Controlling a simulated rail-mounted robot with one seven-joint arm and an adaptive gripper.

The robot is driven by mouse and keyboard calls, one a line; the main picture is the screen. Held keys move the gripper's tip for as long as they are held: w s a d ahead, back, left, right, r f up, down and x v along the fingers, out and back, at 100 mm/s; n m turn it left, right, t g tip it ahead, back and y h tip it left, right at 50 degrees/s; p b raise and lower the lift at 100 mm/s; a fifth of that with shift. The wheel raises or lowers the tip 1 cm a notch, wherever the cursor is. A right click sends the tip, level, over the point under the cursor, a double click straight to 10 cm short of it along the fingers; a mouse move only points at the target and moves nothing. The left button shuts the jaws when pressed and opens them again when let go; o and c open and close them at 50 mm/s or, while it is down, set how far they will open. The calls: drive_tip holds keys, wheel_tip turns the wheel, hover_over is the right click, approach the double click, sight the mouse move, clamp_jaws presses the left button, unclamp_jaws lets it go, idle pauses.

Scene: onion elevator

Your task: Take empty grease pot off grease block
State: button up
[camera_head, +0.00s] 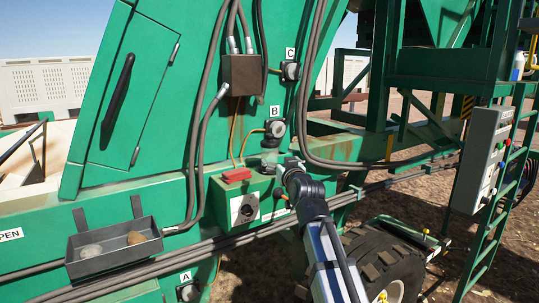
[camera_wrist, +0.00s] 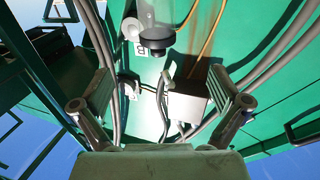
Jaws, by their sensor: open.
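A clear pot (camera_head: 269,160) is at the grease point marked B, just below a round grey fitting (camera_head: 275,128) that looks like the grease block. The pot looks empty. In the wrist view the clear pot (camera_wrist: 158,14) shows at the top with a dark round collar (camera_wrist: 157,40) on its end. My gripper (camera_head: 289,168) is close to the pot's right side in the head view. In the wrist view my gripper (camera_wrist: 162,100) has its two fingers wide apart with nothing between them. The pot lies beyond the fingertips. I cannot tell whether anything touches it.
A green box with a dial (camera_head: 245,209) and a red part (camera_head: 237,175) is below left of the pot. A brown junction box (camera_head: 241,75) and hoses are above. A grey tray (camera_head: 115,246) holds two roundish items. A control panel (camera_head: 486,160) stands right.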

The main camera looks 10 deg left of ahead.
sight(272, 150)
drive_tip(key=p+x, duration=0.2)
drive_tip(key=x, duration=0.8)
drive_tip(key=shift+w+d, duration=0.1)
drive_tip(key=shift+w, duration=0.1)
drive_tip(key=p+x, duration=0.2)
drive_tip(key=x, duration=0.2)
drive_tip(key=shift+w+r+p, duration=0.2)
drive_tip(key=shift+p, duration=0.1)
drive_tip(key=shift+w+f, duration=0.15)
drive_tip(key=shift+w, duration=0.25)
drive_tip(key=shift+s, duration=0.1)
drive_tip(key=c, duration=1.4)
